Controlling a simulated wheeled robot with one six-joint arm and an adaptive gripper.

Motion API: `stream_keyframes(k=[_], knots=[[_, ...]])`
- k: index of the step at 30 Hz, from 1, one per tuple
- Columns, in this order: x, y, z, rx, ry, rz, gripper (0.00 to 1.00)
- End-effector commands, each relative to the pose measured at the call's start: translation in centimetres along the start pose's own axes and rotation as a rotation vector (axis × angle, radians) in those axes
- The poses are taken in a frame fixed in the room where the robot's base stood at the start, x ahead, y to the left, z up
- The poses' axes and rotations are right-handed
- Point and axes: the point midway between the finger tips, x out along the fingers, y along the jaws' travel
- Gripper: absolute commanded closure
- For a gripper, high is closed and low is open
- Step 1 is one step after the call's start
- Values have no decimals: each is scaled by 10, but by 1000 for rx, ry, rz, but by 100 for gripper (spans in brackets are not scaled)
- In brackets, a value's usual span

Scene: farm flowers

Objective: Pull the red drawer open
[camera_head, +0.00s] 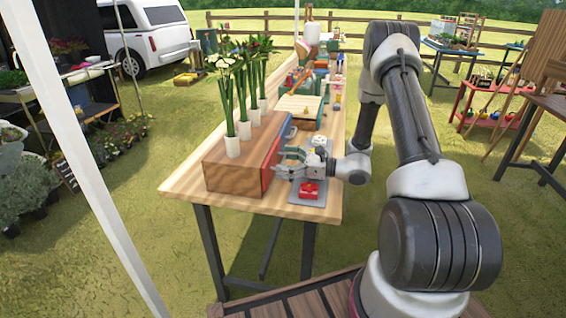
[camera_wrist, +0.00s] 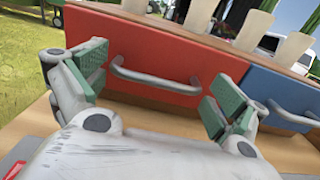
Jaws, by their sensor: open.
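The red drawer (camera_wrist: 160,45) is set in a wooden cabinet (camera_head: 228,165) on the table and looks closed. Its grey bar handle (camera_wrist: 155,78) runs across the red front. In the wrist view my gripper (camera_wrist: 152,88) is open, with its green-padded fingers on either side of the handle. I cannot tell whether either pad touches the handle. In the head view my gripper (camera_head: 284,162) is at the cabinet's right side, in front of the red drawer front (camera_head: 271,164).
A blue drawer (camera_wrist: 285,95) with its own handle sits beside the red one. Stems in white holders (camera_head: 233,146) stand on the cabinet top. A grey tray with a red item (camera_head: 309,190) lies under my gripper on the wooden table (camera_head: 178,188). More goods stand further back.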

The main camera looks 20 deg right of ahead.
Motion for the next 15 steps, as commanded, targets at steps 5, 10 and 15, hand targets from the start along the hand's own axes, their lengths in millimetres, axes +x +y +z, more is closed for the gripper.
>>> stream_keyframes(k=[5, 10, 15], knots=[[2, 0, 0, 0, 0, 0, 3], [2, 0, 0, 0, 0, 0, 17], [2, 0, 0, 0, 0, 0, 48]])
